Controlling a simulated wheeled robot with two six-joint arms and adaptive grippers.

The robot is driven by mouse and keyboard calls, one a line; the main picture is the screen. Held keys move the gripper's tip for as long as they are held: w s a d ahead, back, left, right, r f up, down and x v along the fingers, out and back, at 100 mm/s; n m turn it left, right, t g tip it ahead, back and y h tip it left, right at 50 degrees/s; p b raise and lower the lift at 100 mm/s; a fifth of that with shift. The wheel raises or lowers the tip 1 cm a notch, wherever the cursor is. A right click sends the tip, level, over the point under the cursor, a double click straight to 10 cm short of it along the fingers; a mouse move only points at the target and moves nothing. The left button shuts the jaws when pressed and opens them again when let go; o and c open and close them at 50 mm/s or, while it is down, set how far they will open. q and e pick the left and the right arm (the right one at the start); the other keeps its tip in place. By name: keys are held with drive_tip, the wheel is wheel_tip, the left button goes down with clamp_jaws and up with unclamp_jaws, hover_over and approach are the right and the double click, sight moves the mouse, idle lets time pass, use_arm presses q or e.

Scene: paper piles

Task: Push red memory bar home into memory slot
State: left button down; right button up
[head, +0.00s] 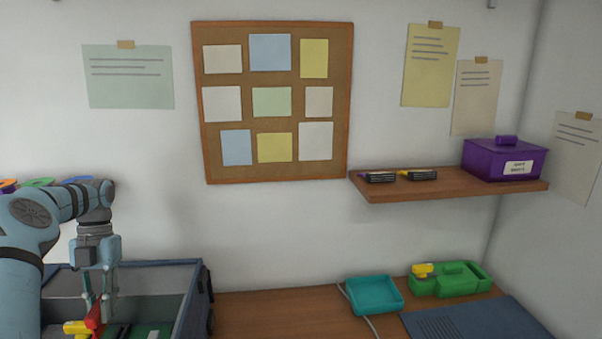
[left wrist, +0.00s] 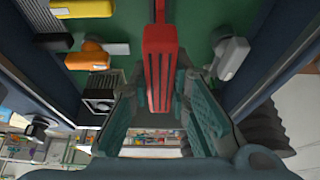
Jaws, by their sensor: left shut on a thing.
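The red memory bar (head: 95,317) stands upright in the open case (head: 180,300) at the lower left of the head view. My left gripper (head: 101,306) reaches down into the case and is shut on it. In the left wrist view the red memory bar (left wrist: 159,65) runs between the fingers of my left gripper (left wrist: 157,100), over a green board (left wrist: 196,30). The memory slot is hidden under the bar, so I cannot tell how deep the bar sits. My right gripper is not in view.
Yellow (left wrist: 82,8) and orange (left wrist: 88,57) parts lie left of the bar, a grey part (left wrist: 232,56) right of it. The case walls rise close on both sides. A teal tray (head: 374,294) and green holder (head: 450,279) stand right on the desk; bare desk (head: 270,312) lies between.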

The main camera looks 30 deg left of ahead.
sight(107, 324)
use_arm(q)
drive_tip(key=shift+f, duration=0.1)
idle(0.3)
drive_tip(key=shift+f+b, duration=0.35)
wheel_tip(107, 324, down, 4)
drive_tip(key=b, duration=0.3)
drive_tip(key=shift+f, duration=0.15)
idle(0.9)
drive_tip(key=shift+f+b, duration=1.05)
drive_tip(key=shift+b, duration=0.05)
drive_tip(key=c, duration=0.8)
unclamp_jaws()
